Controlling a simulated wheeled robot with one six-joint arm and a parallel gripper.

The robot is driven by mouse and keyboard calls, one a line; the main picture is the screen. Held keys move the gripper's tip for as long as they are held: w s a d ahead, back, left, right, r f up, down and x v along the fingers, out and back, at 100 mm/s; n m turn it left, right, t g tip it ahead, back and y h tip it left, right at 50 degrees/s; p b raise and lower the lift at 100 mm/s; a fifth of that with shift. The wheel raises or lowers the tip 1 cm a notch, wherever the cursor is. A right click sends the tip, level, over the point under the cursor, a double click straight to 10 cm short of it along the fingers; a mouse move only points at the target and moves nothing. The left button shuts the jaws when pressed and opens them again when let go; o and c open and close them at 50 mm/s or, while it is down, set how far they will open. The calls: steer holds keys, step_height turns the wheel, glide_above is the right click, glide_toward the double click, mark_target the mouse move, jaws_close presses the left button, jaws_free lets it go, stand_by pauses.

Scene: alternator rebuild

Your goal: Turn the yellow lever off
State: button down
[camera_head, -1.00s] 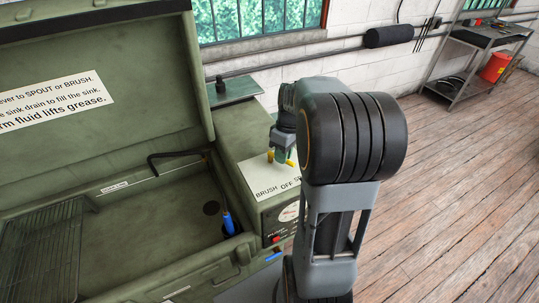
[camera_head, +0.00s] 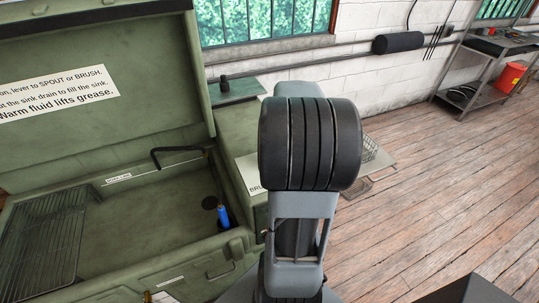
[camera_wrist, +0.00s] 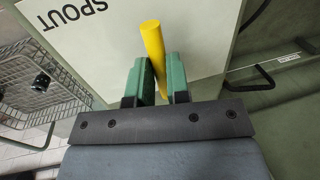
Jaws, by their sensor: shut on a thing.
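The yellow lever (camera_wrist: 153,45) stands up between the green fingers of my gripper (camera_wrist: 160,82) in the wrist view. The fingers are shut on it, with its upper end sticking out past them. The pale label plate (camera_wrist: 95,50) reads SPOUT at upper left. In the head view my arm hides the lever, my gripper and most of the plate (camera_head: 249,172), leaving only the start of BRUSH visible.
The green parts washer has its lid (camera_head: 100,130) raised, with a wire rack (camera_head: 45,245), a bent black spout (camera_head: 178,150) and a blue-handled brush (camera_head: 222,215) in its basin. A wire basket (camera_wrist: 40,95) is at left in the wrist view. Wooden floor (camera_head: 440,200) lies open at right.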

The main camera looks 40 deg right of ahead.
stand_by(0.3)
steer(key=c, duration=1.1)
jaws_free()
steer(key=shift+r, duration=0.15)
step_height(320, 180, up, 13)
steer(key=s+d, duration=0.1)
steer(key=d, duration=0.1)
steer(key=shift+d+r, duration=0.15)
steer(key=shift+d, duration=0.1)
